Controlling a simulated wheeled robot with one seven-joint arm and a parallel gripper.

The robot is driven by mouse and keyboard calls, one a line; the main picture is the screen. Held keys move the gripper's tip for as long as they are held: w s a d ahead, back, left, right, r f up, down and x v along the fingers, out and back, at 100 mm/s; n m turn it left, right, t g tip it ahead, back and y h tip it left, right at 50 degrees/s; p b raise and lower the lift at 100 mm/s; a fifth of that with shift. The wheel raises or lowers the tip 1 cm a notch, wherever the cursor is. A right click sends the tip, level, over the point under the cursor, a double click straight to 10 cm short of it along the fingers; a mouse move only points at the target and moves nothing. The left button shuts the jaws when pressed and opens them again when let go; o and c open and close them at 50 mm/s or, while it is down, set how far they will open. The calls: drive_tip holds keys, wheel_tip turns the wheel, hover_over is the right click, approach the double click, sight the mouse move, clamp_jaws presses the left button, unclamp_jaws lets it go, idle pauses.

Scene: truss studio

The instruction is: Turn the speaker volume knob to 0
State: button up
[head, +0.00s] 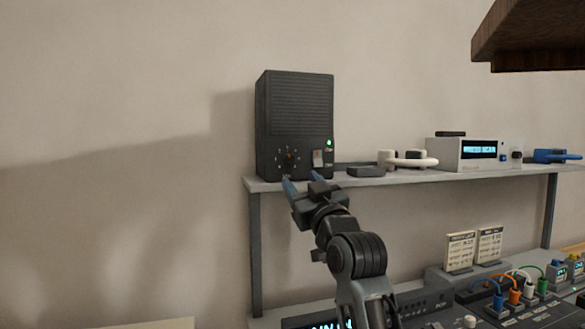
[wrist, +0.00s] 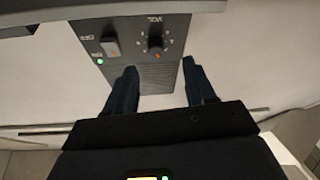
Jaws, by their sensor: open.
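The dark speaker (head: 294,110) stands upright on the left end of the grey shelf. Its round black volume knob (head: 289,157) sits low on the front face, inside a ring of small marks. The knob also shows in the wrist view (wrist: 155,42), upside down, with an orange mark on it; I cannot read its number. My gripper (head: 304,182) is open and empty, just in front of and below the knob. In the wrist view its two fingers (wrist: 160,82) are spread apart, with the knob beyond the gap and not touched.
A power switch (head: 318,158) and a green light (head: 329,142) are beside the knob. On the shelf (head: 400,179), headphones (head: 410,160) and a white device (head: 465,154) stand further right. A wooden piece (head: 530,40) overhangs at upper right. Cabled gear (head: 500,300) lies below. The left is clear.

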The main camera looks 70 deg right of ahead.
sight(290, 161)
drive_tip(key=x, duration=0.2)
drive_tip(key=p+x, duration=0.1)
drive_tip(key=x, duration=0.2)
drive_tip(key=p+x, duration=0.1)
drive_tip(key=x, duration=0.2)
drive_tip(key=shift+s+d+r, duration=0.15)
drive_tip(key=shift+s+r, duration=0.1)
drive_tip(key=shift+r, duration=0.15)
clamp_jaws()
